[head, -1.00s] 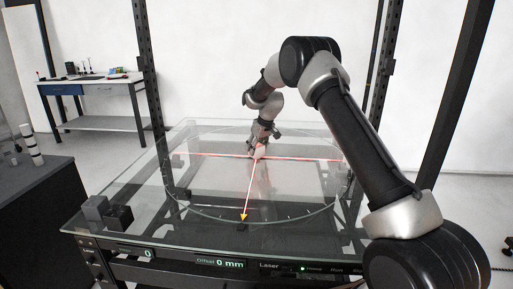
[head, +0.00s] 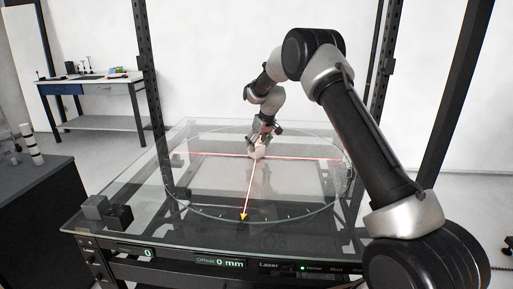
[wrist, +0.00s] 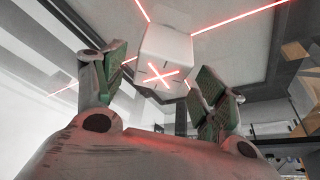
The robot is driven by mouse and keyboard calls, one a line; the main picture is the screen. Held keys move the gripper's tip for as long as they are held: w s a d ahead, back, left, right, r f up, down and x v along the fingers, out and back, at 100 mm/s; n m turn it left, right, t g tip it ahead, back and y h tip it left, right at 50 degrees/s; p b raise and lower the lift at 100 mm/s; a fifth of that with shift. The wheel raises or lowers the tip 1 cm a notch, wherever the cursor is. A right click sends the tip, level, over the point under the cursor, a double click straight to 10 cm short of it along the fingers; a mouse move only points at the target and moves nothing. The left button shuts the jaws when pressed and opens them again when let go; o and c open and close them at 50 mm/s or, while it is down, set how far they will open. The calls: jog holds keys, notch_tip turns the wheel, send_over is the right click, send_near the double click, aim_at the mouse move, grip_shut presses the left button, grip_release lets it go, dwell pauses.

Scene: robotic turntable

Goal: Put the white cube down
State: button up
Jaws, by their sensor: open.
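The white cube (wrist: 166,48) stands on the round glass turntable (head: 188,205), at the crossing of the red laser lines; a red cross shows on its face in the wrist view. In the head view the cube (head: 257,153) is small, right under my gripper (head: 260,144). My gripper (wrist: 163,68) is open, its green-padded fingers spread on either side of the cube in the wrist view. Gaps show between the pads and the cube. How far the fingertips reach along the cube is hard to tell.
Dark blocks (head: 108,213) sit at the table's left front corner. Black frame posts (head: 152,70) rise around the glass table. A dark counter (head: 45,215) stands at left and a workbench (head: 95,85) at the back left. The glass around the cube is clear.

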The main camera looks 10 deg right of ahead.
jog(key=s+d+r+m, duration=0.1)
jog(key=s+d+r, duration=0.2)
jog(key=s+r, duration=0.45)
jog(key=s+d+r, duration=0.2)
jog(key=s+r, duration=0.3)
jog(key=r, duration=0.6)
jog(key=s+d+r+m, duration=0.1)
jog(key=s+d+r, duration=0.15)
jog(key=s, duration=0.55)
jog(key=s+d+r+m, duration=0.15)
jog(key=s+r, duration=0.25)
jog(key=s, duration=0.4)
jog(key=s+d+f, duration=0.1)
jog(key=s, duration=0.8)
jog(key=s+d+f+m+h, duration=0.1)
jog(key=s+d+f, duration=0.1)
jog(key=s, duration=0.7)
jog(key=s+d+f+m+h, duration=0.1)
jog(key=s+d, duration=0.1)
jog(key=s, duration=0.7)
jog(key=shift+s+d+f, duration=0.2)
jog(key=shift+d+f, duration=0.05)
jog(key=shift+f, duration=0.1)
